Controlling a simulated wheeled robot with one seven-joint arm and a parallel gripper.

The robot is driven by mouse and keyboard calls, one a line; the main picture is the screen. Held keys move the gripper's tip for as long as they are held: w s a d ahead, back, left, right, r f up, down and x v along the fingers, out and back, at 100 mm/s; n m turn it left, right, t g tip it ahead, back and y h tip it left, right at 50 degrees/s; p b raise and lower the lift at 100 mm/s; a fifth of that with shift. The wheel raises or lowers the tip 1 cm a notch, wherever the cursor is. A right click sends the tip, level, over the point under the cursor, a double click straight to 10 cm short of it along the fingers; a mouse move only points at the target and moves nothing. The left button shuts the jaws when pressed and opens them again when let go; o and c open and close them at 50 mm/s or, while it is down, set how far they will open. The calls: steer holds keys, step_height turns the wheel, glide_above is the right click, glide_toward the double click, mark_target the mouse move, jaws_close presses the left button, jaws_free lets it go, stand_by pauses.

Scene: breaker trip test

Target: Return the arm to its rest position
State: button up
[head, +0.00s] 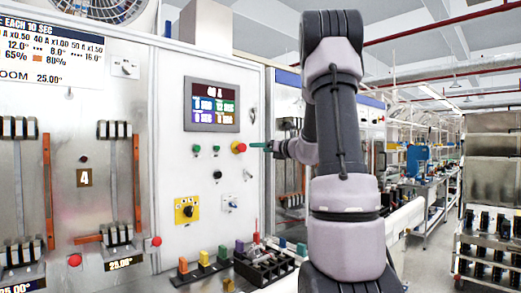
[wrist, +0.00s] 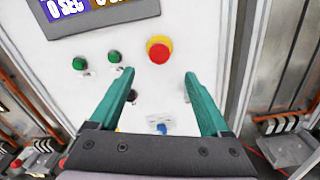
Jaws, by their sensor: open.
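My arm rises on the right of the head view, bent over at the top, with its wrist reaching left toward the white control panel (head: 203,165). My gripper (head: 262,146) is in front of the panel's right part, near the red emergency button (head: 239,147). In the wrist view my gripper (wrist: 160,85) is open, its two green fingers apart with nothing between them. The red button on its yellow base (wrist: 159,50) shows beyond the fingertips. Two green buttons (wrist: 113,57) are to its left. A blue switch (wrist: 161,128) shows between the fingers, lower down.
A display screen (head: 212,105) is above the buttons, and a yellow rotary switch (head: 186,211) is below. Breakers and coloured blocks (head: 262,264) stand on the bench below the panel. A metal rack (head: 492,190) is at right. A clear aisle runs between rack and benches.

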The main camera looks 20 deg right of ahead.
steer(key=s+a+n+g+y, duration=0.2)
steer(key=s+a+n+g, duration=0.2)
steer(key=s+a+n, duration=0.4)
steer(key=s+a+n+g+y, duration=0.25)
steer(key=s+a+n, duration=0.4)
steer(key=a, duration=0.45)
steer(key=s+f+n+g+h, duration=0.2)
steer(key=s+f+n+h, duration=0.1)
steer(key=s+n, duration=0.5)
steer(key=s+f+n+g+h, duration=0.1)
steer(key=s+f+n+h, duration=0.3)
steer(key=s+n, duration=0.5)
steer(key=s, duration=0.3)
steer(key=shift+s+d+f+g, duration=0.2)
steer(key=shift+s+f+g, duration=0.05)
steer(key=shift+f+g, duration=0.1)
steer(key=shift+h, duration=0.25)
